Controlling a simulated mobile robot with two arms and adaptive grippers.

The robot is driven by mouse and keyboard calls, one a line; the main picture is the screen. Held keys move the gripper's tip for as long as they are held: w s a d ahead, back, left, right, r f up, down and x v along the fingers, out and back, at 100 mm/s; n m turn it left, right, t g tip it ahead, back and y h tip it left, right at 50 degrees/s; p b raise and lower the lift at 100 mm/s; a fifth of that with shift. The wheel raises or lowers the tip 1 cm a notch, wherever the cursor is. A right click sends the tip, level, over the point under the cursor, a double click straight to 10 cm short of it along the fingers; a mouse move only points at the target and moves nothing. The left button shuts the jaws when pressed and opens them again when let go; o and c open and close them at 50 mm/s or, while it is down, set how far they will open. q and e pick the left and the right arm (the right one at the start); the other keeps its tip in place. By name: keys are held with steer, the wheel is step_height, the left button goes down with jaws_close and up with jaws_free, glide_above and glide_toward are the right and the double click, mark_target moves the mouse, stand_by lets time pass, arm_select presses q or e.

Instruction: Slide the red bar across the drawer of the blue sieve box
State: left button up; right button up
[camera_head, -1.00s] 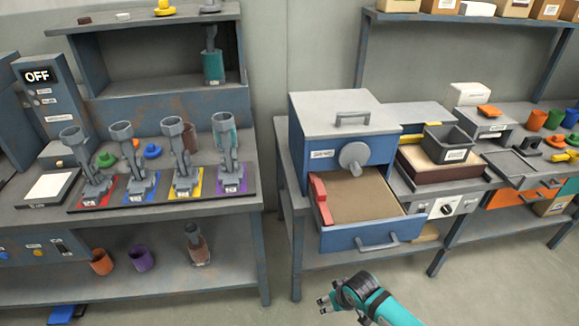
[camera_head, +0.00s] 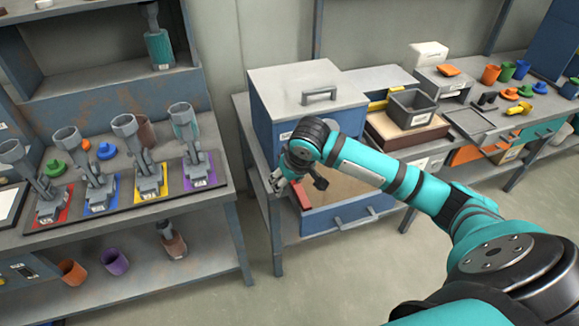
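The blue sieve box (camera_head: 262,122) with a grey lid stands on the bench right of the middle. Its drawer (camera_head: 330,218) is pulled out, and a tan filling shows inside. The red bar (camera_head: 303,197) lies along the drawer's left side, partly hidden by my arm. My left gripper is not in view.
My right arm crosses the front of the box. A grey bin (camera_head: 411,108) stands on a brown-sided box to the right. Burners on coloured pads, such as the purple pad (camera_head: 200,178), fill the left bench. A gap separates the benches.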

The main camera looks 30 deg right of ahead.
steer(key=w+d+r+m+h, duration=0.1)
steer(key=w+d+r+m, duration=0.15)
steer(key=d+r, duration=0.45)
steer(key=x, duration=0.5)
steer(key=p+x, duration=0.1)
steer(key=x, duration=1)
steer(key=shift+w+a+f, duration=0.25)
steer(key=shift+w+a, duration=0.15)
steer(key=shift+w, duration=0.1)
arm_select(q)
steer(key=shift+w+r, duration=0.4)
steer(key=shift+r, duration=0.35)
arm_select(e)
jaws_close()
arm_select(q)
steer(key=shift+p, duration=0.3)
arm_select(e)
steer(key=shift+d, duration=0.1)
